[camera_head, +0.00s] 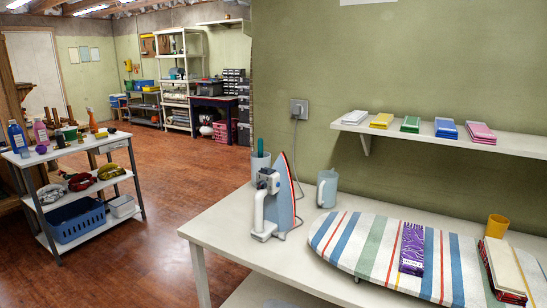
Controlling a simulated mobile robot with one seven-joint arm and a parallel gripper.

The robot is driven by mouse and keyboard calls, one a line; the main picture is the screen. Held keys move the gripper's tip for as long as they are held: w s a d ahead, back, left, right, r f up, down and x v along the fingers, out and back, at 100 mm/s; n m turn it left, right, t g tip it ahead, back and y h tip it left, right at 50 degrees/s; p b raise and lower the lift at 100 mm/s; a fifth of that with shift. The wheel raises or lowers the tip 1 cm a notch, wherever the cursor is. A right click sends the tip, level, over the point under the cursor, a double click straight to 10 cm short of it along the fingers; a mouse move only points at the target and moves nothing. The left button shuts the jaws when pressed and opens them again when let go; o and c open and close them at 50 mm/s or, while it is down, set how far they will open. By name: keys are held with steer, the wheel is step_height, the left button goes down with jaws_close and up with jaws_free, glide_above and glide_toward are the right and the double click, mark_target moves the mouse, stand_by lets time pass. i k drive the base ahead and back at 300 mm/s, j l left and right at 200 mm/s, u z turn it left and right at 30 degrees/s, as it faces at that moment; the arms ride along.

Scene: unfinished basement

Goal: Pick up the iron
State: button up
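The iron (280,198) stands upright on its heel near the left end of a white table (219,232). It has a white and dark handle on its left side and a pale blue-grey soleplate side edged in red. A cord runs from it up to a wall outlet (299,108). Nothing holds the iron. My gripper does not show in this view.
A striped ironing board (345,240) with a purple box (412,248) lies right of the iron. A pale blue mug (327,188) and a cup (260,165) stand close behind it. A wall shelf (510,141) hangs above. Open floor (185,185) lies left.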

mark_target(278, 212)
steer(key=i+j+z, duration=0.3)
steer(key=i+j, duration=0.15)
steer(key=j, duration=0.2)
steer(key=i+j+z, duration=0.2)
steer(key=j, duration=0.15)
steer(key=i+j+z, duration=0.15)
steer(key=j, duration=0.25)
steer(key=i+j+z, duration=0.15)
steer(key=j, duration=0.25)
